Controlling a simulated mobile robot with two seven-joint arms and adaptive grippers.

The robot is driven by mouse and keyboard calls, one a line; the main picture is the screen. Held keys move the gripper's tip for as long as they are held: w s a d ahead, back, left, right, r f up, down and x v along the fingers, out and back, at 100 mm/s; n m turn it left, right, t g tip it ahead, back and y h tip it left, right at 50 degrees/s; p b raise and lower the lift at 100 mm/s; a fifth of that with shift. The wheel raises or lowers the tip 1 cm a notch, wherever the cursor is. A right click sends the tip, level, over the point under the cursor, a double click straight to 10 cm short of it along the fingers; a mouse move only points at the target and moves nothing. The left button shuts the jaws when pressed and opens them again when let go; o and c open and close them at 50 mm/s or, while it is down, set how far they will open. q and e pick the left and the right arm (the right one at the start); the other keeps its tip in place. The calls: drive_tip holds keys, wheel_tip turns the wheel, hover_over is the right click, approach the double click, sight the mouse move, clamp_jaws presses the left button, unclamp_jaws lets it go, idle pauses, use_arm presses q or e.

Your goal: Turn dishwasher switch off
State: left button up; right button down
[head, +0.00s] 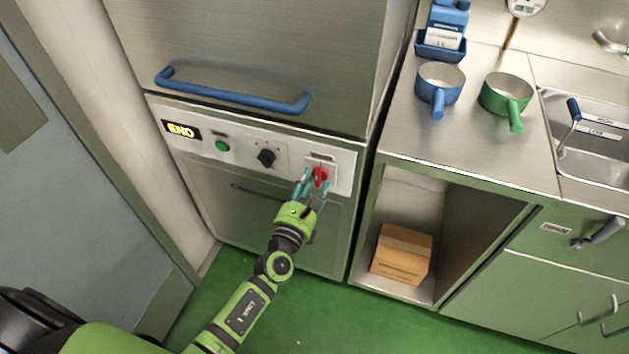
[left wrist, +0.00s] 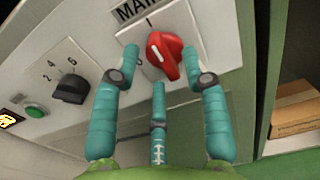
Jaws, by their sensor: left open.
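The dishwasher (head: 250,140) has a light control panel with a red rotary switch (head: 320,176) at its right end. In the left wrist view the red switch (left wrist: 165,52) sits under a label starting "MAI", with an "I" mark above it and a "0" to its left. Its raised ridge is tilted, its upper end towards the "I". My left gripper (head: 311,186) is open in front of the switch. Its teal fingers (left wrist: 161,62) stand on both sides of the knob, with a third below; I cannot tell whether they touch it. My right gripper is not in view.
A black dial (head: 266,157), a green button (head: 222,145) and a lit display (head: 181,129) lie left on the panel. A blue handle (head: 232,93) juts out above. A counter with blue (head: 440,83) and green pans (head: 507,94) stands right, a cardboard box (head: 403,255) below.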

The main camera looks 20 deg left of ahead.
use_arm(q)
drive_tip(key=shift+w, duration=0.7)
clamp_jaws()
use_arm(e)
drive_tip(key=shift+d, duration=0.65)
